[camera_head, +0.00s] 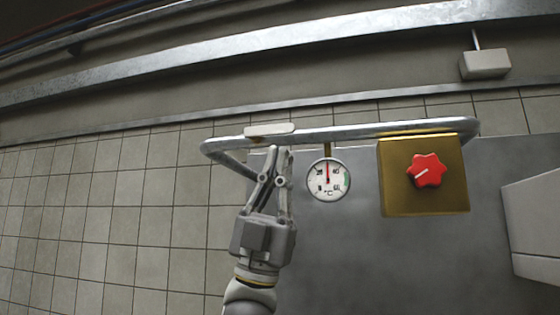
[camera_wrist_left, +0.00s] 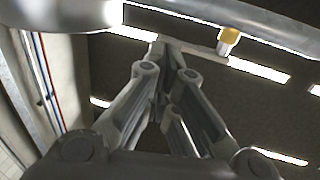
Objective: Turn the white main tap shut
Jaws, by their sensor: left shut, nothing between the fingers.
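The white main tap (camera_head: 269,130) shows in the head view as a flat white handle lying along the metal pipe (camera_head: 350,134), near its left end. My left gripper (camera_head: 277,151) is shut and empty, with its fingertips just below the handle in the picture. Whether the tips touch it I cannot tell. In the left wrist view the shut fingertips (camera_wrist_left: 168,62) point up toward a pale bar (camera_wrist_left: 205,52), which looks like the tap handle, partly hidden behind them. My right gripper is not in view.
A round temperature gauge (camera_head: 328,180) hangs just right of the gripper. A brass box (camera_head: 425,201) with a red knob (camera_head: 427,170) is further right. A pale block (camera_head: 538,225) is at the right edge. The tiled area (camera_head: 120,220) to the left is clear.

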